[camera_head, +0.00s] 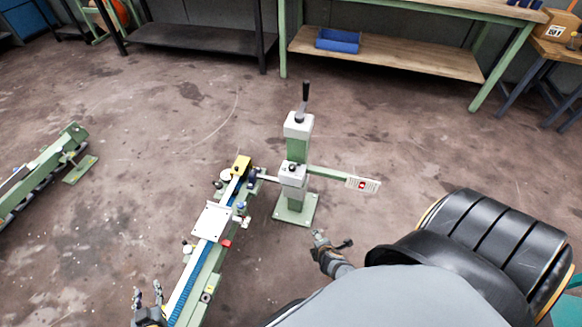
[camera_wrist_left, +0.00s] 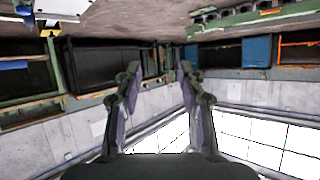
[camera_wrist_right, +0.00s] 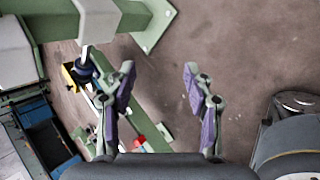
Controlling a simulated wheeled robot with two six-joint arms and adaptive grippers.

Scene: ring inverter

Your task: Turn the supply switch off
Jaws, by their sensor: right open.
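A green post (camera_head: 298,207) on a square base plate stands right of a long green machine. It carries a pale upper box (camera_head: 298,126) with an upright black lever (camera_head: 305,92), and a lower pale box (camera_head: 292,179) with a dark knob. I cannot tell which control is the supply switch. My right gripper (camera_head: 332,240) is in front of the post's base, apart from it; it is open and empty in its wrist view (camera_wrist_right: 158,82). My left gripper (camera_head: 148,291) is at the lower left, beside the machine's near end, open and empty in its wrist view (camera_wrist_left: 157,70).
The machine (camera_head: 195,283) has a blue strip, a white plate (camera_head: 212,222), a yellow block (camera_head: 241,166) and a red part (camera_head: 226,243). A green arm with a sign (camera_head: 363,185) juts right from the post. Benches stand behind; floor right of the post is clear.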

